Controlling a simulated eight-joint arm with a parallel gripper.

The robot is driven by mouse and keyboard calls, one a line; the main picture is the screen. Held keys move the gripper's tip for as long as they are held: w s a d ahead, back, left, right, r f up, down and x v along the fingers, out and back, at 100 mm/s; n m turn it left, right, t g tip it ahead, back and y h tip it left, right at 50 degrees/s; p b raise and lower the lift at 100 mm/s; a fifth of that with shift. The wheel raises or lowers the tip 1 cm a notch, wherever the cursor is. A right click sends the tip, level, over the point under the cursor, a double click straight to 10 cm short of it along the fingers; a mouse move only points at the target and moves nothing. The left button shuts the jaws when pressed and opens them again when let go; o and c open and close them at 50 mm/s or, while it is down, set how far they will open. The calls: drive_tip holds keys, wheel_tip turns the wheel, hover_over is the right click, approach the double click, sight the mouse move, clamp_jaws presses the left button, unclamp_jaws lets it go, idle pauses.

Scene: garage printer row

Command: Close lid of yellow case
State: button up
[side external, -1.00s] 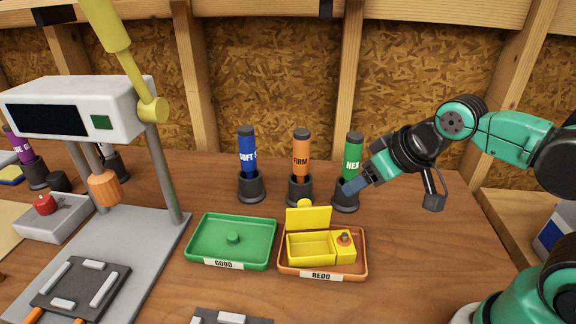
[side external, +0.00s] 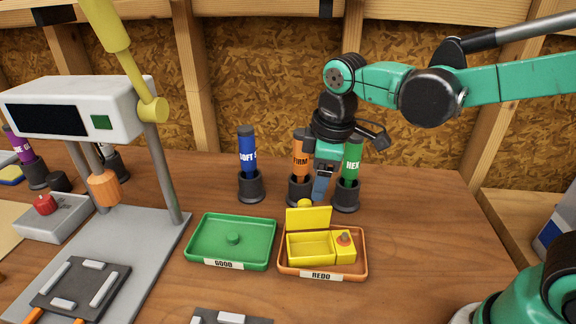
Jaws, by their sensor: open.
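The yellow case (side external: 311,249) sits in the orange tray labelled REDO (side external: 363,268). Its lid (side external: 309,217) stands upright along the back edge, so the case is open. A small yellow knob shows at the lid's top edge, and an orange-topped piece (side external: 344,239) sits in the case's right part. My gripper (side external: 320,198) points down above and behind the case, a little right of the lid and apart from it. It is open with nothing seen in it; its fingers appear nearly edge-on.
A green tray labelled GOOD (side external: 204,223) lies just left of the orange tray. Behind stand blue (side external: 247,150), orange (side external: 299,165) and green (side external: 353,150) tubes in dark holders, close to my gripper. A white-headed press (side external: 130,110) stands left. The table right of the orange tray is clear.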

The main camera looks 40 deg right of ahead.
sight(306, 204)
drive_tip(key=shift+w+a+f+n+g, duration=0.65)
drive_tip(key=shift+w+f+n+g, duration=0.05)
drive_tip(key=shift+n, duration=0.5)
drive_tip(key=shift+w+d+f, duration=0.1)
drive_tip(key=shift+w+f, duration=0.05)
drive_tip(key=shift+f, duration=1.25)
drive_tip(key=shift+w+d+f, duration=0.1)
drive_tip(key=shift+f, duration=1.25)
clamp_jaws()
